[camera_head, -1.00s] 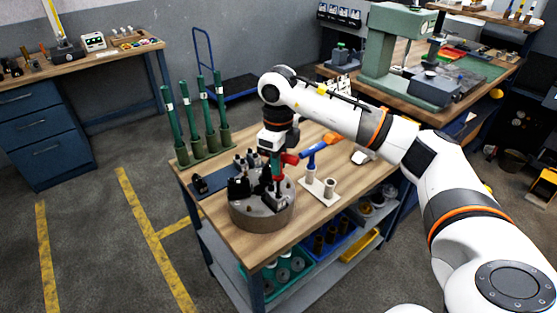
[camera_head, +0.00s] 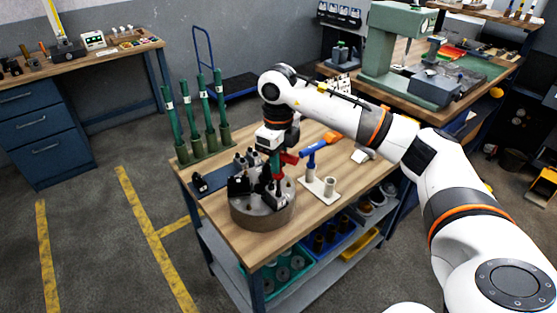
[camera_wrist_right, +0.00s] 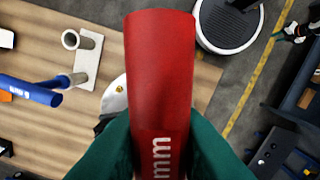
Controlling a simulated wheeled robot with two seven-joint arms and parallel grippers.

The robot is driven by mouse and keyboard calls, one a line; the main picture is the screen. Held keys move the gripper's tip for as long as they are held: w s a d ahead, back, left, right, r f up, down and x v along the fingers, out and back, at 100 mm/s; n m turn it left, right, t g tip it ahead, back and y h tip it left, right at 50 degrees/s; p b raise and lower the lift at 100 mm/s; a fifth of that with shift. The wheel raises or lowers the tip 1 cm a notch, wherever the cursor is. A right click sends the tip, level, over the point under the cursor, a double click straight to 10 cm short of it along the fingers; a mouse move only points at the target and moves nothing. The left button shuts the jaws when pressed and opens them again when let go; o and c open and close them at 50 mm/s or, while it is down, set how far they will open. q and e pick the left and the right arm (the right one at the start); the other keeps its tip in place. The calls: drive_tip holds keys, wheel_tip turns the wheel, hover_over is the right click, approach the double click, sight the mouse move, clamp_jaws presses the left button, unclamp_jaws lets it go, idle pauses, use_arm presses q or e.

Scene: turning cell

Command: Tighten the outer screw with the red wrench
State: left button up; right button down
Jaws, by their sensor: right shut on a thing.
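My right gripper (camera_head: 278,164) is above the round grey fixture (camera_head: 262,214) on the wooden bench. It is shut on the red wrench (camera_head: 289,158), which also fills the middle of the right wrist view (camera_wrist_right: 160,75) between my green fingers. The wrench's lower end is hidden, so I cannot tell whether it sits on a screw. Dark blocks and upright pins stand on the fixture. In the right wrist view, a pale rounded edge with a small brass-coloured screw (camera_wrist_right: 120,89) shows left of the wrench, partly covered by a finger. My left gripper is out of view.
A blue wrench (camera_head: 314,149) stands in a pale holder (camera_head: 318,186) with an empty socket, right of the fixture. Green-handled tools (camera_head: 204,115) stand in a row at the back left. A dark mat lies beside the fixture. Bins fill the shelf below.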

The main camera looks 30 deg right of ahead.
drive_tip(key=shift+r+p, duration=1.7)
drive_tip(key=shift+r, duration=0.85)
